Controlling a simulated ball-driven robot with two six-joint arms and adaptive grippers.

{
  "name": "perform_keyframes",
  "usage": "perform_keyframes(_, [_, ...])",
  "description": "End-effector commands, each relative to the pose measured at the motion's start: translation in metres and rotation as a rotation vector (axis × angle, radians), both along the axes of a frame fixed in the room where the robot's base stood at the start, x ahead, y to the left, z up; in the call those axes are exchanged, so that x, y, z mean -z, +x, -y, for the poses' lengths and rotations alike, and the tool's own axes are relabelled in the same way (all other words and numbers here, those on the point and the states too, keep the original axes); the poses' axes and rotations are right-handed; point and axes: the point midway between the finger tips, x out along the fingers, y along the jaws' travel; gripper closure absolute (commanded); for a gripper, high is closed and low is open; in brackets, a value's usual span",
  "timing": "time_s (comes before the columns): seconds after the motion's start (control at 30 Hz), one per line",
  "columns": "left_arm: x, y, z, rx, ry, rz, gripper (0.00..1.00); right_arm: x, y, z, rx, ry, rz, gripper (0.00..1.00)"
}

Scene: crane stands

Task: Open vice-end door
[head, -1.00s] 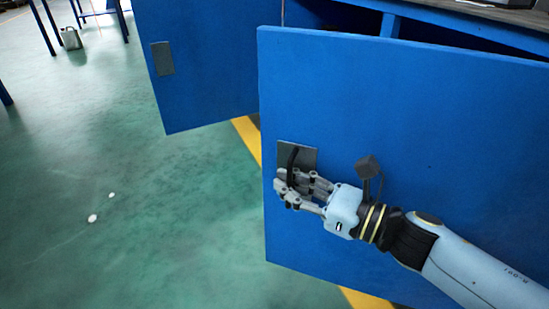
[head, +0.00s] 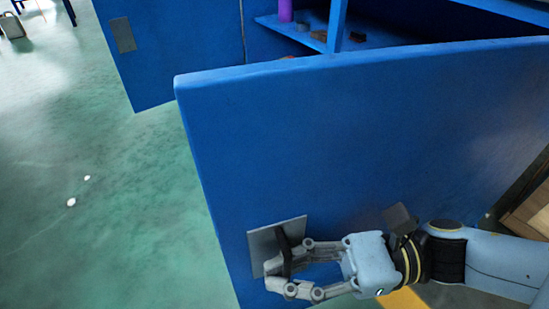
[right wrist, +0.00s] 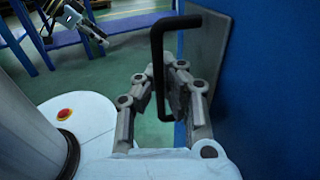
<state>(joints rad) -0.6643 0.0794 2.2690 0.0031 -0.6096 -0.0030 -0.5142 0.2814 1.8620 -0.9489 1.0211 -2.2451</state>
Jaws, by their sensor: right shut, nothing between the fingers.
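A blue cabinet door (head: 370,150) stands swung out, with a dark gap and shelves visible behind its top edge. A black bar handle (head: 283,252) on a grey plate (head: 262,247) sits low near its left edge. My right gripper (head: 273,272) is at the handle, its fingers around the bar. In the right wrist view the handle (right wrist: 157,50) rises between the fingers of the gripper (right wrist: 162,78); I cannot tell whether they touch it. My left gripper (right wrist: 85,22) seems to show at the upper left of the right wrist view, its opening unclear.
A second blue door (head: 150,60) with a grey plate (head: 123,35) also stands open at the upper left. Shelves (head: 375,38) hold a purple object (head: 285,10) and small items. Green floor (head: 140,220) is clear at the left. A wooden item (head: 530,210) is at the right edge.

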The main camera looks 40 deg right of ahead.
Motion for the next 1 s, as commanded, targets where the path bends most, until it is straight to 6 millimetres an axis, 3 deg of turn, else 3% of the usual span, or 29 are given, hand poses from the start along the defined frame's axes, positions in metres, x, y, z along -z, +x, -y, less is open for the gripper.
perform_keyframes(0.4, [-0.001,0.001,0.000,0.002,0.002,0.001,0.60,0.000,-0.002,0.000,-0.002,0.001,-0.002,0.99])
perform_keyframes(0.57, [-0.001,0.001,-0.001,0.003,0.002,0.002,0.60,0.000,-0.002,0.000,-0.002,0.000,-0.002,0.81])
perform_keyframes(0.87, [-0.001,0.001,-0.001,0.005,0.002,0.002,0.60,0.000,-0.003,0.003,-0.003,-0.001,-0.003,0.81])
perform_keyframes(1.0, [-0.001,0.000,-0.001,0.004,0.002,0.001,0.60,0.001,-0.014,0.018,-0.006,-0.003,-0.005,0.81])
